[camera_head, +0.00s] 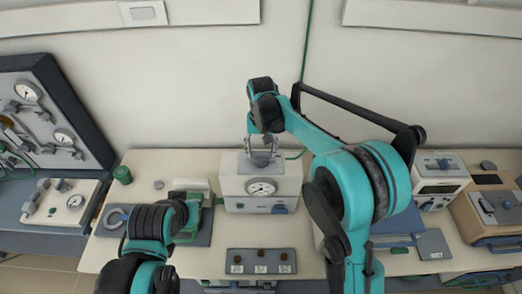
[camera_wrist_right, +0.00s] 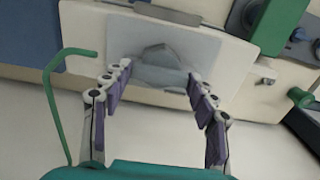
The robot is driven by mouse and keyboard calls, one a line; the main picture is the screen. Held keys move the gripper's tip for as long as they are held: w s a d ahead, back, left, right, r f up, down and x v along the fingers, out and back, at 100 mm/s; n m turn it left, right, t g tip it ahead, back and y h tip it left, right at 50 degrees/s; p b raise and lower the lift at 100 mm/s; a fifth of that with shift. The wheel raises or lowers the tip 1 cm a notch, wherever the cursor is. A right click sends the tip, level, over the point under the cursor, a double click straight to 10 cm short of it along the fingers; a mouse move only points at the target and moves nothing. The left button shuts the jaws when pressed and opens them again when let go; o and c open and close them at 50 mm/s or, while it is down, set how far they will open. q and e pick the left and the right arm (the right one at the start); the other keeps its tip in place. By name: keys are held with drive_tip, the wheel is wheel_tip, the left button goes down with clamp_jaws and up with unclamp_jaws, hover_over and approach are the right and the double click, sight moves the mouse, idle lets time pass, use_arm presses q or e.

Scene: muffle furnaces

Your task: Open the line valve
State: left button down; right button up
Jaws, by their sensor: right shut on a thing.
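A white box with a round gauge (camera_head: 261,187) stands at the middle of the bench against the wall. A grey knob (camera_head: 260,160), seemingly the line valve, sits on its upper face. My right gripper (camera_head: 262,142) reaches down to the knob from above. In the right wrist view the grey knob (camera_wrist_right: 160,62) lies between the fingertips of my right gripper (camera_wrist_right: 158,80), on a pale plate. The gripper is shut on it, and its fingers hide part of the knob's sides. My left arm shows at lower left, but its fingers do not show.
A green line (camera_head: 307,40) runs down the wall to the box. A switch panel (camera_head: 261,262) lies at the front. A gauge board (camera_head: 50,115) stands at left, and instruments (camera_head: 439,180) stand at right. A green jar (camera_head: 122,175) stands at back left.

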sight(262, 152)
idle(0.4)
drive_tip(key=o, duration=1.2)
drive_tip(key=shift+c, duration=0.2)
drive_tip(key=shift+r, duration=0.1)
wheel_tip(262, 152, up, 12)
drive_tip(key=shift+d, duration=0.1)
drive_tip(key=s+d+f+t+b, duration=0.3)
drive_tip(key=s+d+f+b, duration=0.55)
drive_tip(key=s+d, duration=0.25)
drive_tip(key=s+d+f+t+b, duration=0.2)
drive_tip(key=s+d+f+b, duration=0.1)
drive_tip(key=s+f, duration=0.3)
drive_tip(key=s+d+f+t+b, duration=0.2)
drive_tip(key=s+f+b, duration=0.4)
drive_tip(key=f, duration=0.3)
drive_tip(key=shift+s+d+f, duration=0.15)
drive_tip(key=shift+s+d, duration=0.25)
drive_tip(key=shift+d, duration=0.45)
